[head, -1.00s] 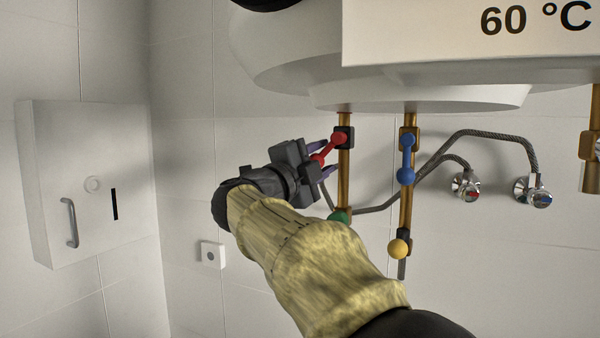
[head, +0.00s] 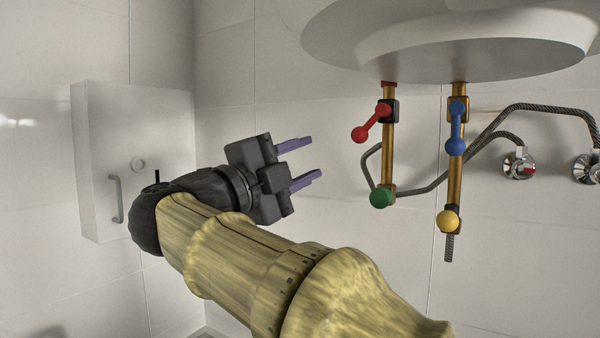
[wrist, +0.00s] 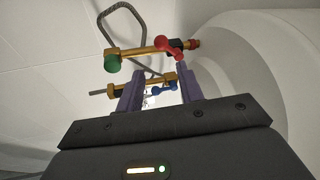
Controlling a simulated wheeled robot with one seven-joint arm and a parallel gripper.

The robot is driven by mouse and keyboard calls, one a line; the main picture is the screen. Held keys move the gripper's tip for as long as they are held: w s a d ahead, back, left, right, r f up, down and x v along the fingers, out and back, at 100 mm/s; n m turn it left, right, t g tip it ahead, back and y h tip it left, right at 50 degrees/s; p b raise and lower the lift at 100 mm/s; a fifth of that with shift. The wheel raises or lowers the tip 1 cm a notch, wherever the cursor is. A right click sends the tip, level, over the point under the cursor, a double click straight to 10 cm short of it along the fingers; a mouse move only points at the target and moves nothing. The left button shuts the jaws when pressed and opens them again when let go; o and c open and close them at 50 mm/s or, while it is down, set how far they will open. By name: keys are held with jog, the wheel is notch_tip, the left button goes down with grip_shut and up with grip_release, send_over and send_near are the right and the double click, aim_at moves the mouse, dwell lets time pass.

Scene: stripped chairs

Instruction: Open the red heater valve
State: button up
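The red heater valve (head: 371,122) is a red lever with a ball end on the left brass pipe under the white heater (head: 450,60). Its lever slants down and to the left from a black body. It also shows in the wrist view (wrist: 167,46), beyond the fingers and near the right one. My gripper (head: 314,160) has two purple fingers spread apart with nothing between them. In the head view it is to the left of the red valve and a little lower, apart from it. The gripper in the wrist view (wrist: 158,85) is also open.
A green knob (head: 381,198) is lower on the same pipe. A blue lever (head: 455,130) and a yellow knob (head: 448,221) are on the right pipe. A grey hose (head: 425,188) runs behind to chrome wall valves (head: 518,164). A white wall box (head: 130,165) is at left.

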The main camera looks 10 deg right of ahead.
jog(key=shift+s+a, duration=0.2)
jog(key=shift+s, duration=0.05)
jog(key=c, duration=0.5)
jog(key=w+f+n+t+y, duration=0.1)
jog(key=w+n+t, duration=0.1)
jog(key=w+a+f+n+t+y, duration=0.1)
jog(key=w+n+t, duration=0.2)
jog(key=w+a+f+n+t+y, duration=0.1)
jog(key=w+n+t+y, duration=0.1)
jog(key=n, duration=0.1)
jog(key=shift+w, duration=0.15)
grip_shut()
jog(key=w+a+f+n+g+y, duration=0.1)
jog(key=w+f+n+g+y, duration=0.1)
jog(key=f+n+y, duration=0.9)
jog(key=w+a+f+n+g+y, duration=0.15)
jog(key=f+n+y, duration=0.35)
jog(key=f, duration=1.3)
jog(key=s+d+f+n+g, duration=0.1)
jog(key=s+d+f+g, duration=0.1)
jog(key=s+f+g, duration=0.2)
jog(key=s+d+f+n+g+h, duration=0.1)
jog(key=s+d+f+g, duration=0.2)
jog(key=s+f, duration=0.7)
jog(key=s+d+f+n+g+h, duration=0.1)
jog(key=s+d+f+g, duration=0.2)
jog(key=s+f, duration=0.4)
jog(key=shift+s+d+f+n+g, duration=0.2)
jog(key=shift+f+n+g, duration=0.2)
jog(key=shift+f+g, duration=0.4)
